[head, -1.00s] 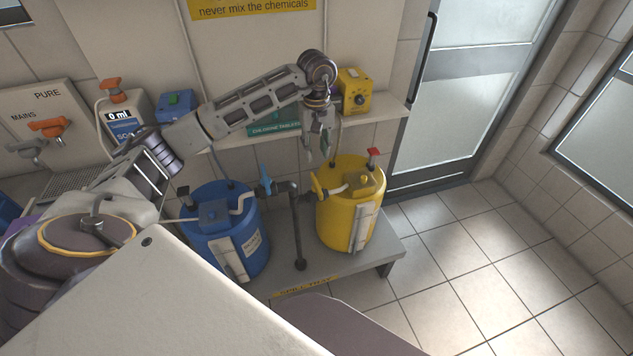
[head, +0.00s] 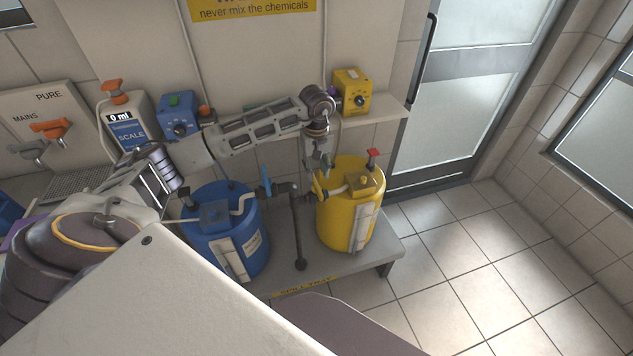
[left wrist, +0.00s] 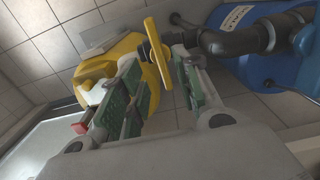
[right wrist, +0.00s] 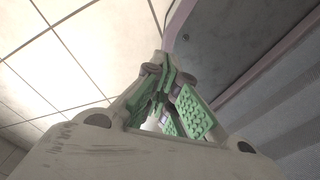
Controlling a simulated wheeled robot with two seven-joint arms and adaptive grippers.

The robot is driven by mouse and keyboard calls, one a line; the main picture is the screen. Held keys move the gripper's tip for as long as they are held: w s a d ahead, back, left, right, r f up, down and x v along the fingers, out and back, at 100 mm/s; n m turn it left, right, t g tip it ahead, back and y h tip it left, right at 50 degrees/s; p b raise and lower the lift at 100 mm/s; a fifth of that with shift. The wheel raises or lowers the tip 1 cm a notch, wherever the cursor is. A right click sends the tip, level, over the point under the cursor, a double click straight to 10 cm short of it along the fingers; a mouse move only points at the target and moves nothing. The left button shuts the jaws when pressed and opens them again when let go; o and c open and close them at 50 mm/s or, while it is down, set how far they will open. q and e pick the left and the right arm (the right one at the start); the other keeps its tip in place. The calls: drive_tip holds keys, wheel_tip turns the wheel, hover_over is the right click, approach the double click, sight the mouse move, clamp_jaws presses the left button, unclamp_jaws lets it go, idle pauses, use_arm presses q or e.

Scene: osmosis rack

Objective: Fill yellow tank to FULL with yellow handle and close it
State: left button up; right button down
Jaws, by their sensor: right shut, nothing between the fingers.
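The yellow tank (head: 343,220) stands upright on the spill tray, with a white gauge strip (head: 364,229) on its front; its level is too small to read. The yellow handle (head: 318,187) sits on the dark pipe at the tank's left and also shows in the left wrist view (left wrist: 157,50). My left gripper (head: 318,172) is just above the handle. In the left wrist view my left gripper (left wrist: 158,78) is open, with the handle between its fingertips; I cannot tell whether they touch it. My right gripper (right wrist: 163,78) is shut and empty, away from the tanks.
A blue tank (head: 236,208) with a blue handle (head: 265,181) stands left of the pipe. The spill tray (head: 335,266) carries both tanks. A yellow dosing box (head: 352,93) and a blue box (head: 178,118) sit on the shelf above. The tiled floor at right is clear.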

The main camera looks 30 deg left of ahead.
sight(317, 184)
use_arm(q)
wheel_tip(317, 184, down, 4)
drive_tip(key=shift+f, duration=0.2)
drive_tip(key=shift+f+p, duration=0.3)
drive_tip(key=shift+f, duration=0.5)
use_arm(e)
drive_tip(key=shift+s+a+r, duration=0.15)
drive_tip(key=shift+a+r, duration=0.05)
drive_tip(key=shift+a, duration=0.25)
drive_tip(key=shift+s+a+r, duration=0.15)
drive_tip(key=shift+a, duration=0.3)
drive_tip(key=shift+d, duration=0.1)
use_arm(q)
clamp_jaws()
use_arm(e)
drive_tip(key=shift+d, duration=0.7)
